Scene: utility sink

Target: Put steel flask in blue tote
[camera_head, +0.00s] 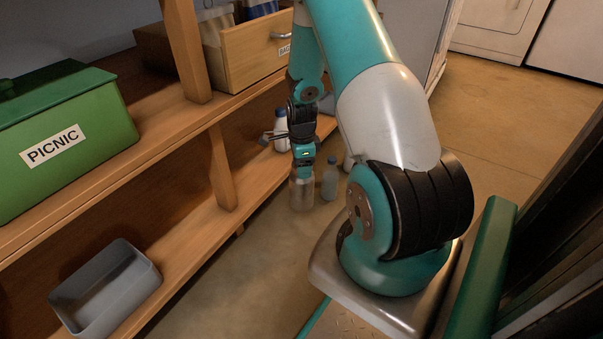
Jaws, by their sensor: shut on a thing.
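My gripper (303,175) points down beside the lower shelf, low over the floor. No clearly blue tote shows; an open grey tote (147,278) sits on the lower shelf at the lower left, well away from my gripper, and looks empty.
A white bottle (281,132) stands behind my gripper. A green PICNIC box (95,115) sits on the upper shelf. A wooden post (221,170) stands between gripper and tote.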

